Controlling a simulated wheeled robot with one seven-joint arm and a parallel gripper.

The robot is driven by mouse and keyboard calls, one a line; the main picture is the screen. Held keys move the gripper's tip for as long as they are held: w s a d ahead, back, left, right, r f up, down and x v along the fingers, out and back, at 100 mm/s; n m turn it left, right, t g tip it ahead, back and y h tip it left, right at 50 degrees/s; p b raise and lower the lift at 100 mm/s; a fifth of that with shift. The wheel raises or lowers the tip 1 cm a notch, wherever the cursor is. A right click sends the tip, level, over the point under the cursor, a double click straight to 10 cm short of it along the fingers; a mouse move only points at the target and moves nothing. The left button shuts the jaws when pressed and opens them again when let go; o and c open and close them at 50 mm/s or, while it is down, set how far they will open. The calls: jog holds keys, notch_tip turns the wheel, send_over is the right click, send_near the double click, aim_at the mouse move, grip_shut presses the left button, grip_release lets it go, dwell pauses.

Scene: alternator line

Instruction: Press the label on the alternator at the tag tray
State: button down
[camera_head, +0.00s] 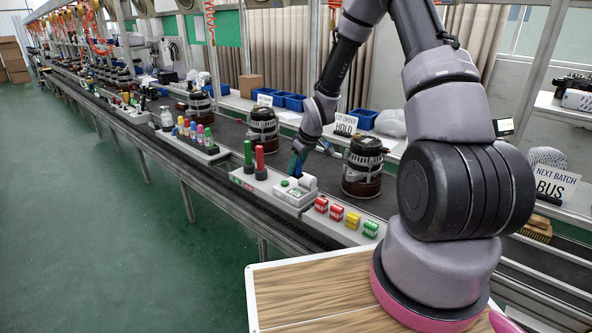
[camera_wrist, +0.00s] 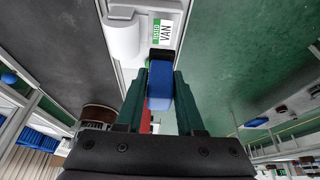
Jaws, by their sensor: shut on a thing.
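In the head view, the nearest alternator (camera_head: 362,168), black and silver on a brown base, stands on the dark belt behind the red, yellow and green tags (camera_head: 345,216) on the rail. My gripper (camera_head: 296,168) is to its left, low above a white device (camera_head: 295,192). In the wrist view my gripper (camera_wrist: 160,88) has its green fingers shut on a blue block (camera_wrist: 160,92). Just beyond the block is a white surface with a green and white label (camera_wrist: 162,32) reading "TESTED VAN". The block's far face and whether it touches that surface are hidden.
Green and red upright cylinders (camera_head: 254,160) stand left of the white device. Another alternator (camera_head: 262,127) is farther along the belt. A HOLD sign (camera_head: 346,124) and blue bins (camera_head: 363,118) are behind. A NEXT BATCH BUS sign (camera_head: 555,182) is at right.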

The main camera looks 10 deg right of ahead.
dwell(0.4)
jog(key=shift+f, duration=2.95)
jog(key=shift+f, duration=0.55)
jog(key=shift+r, duration=3.5)
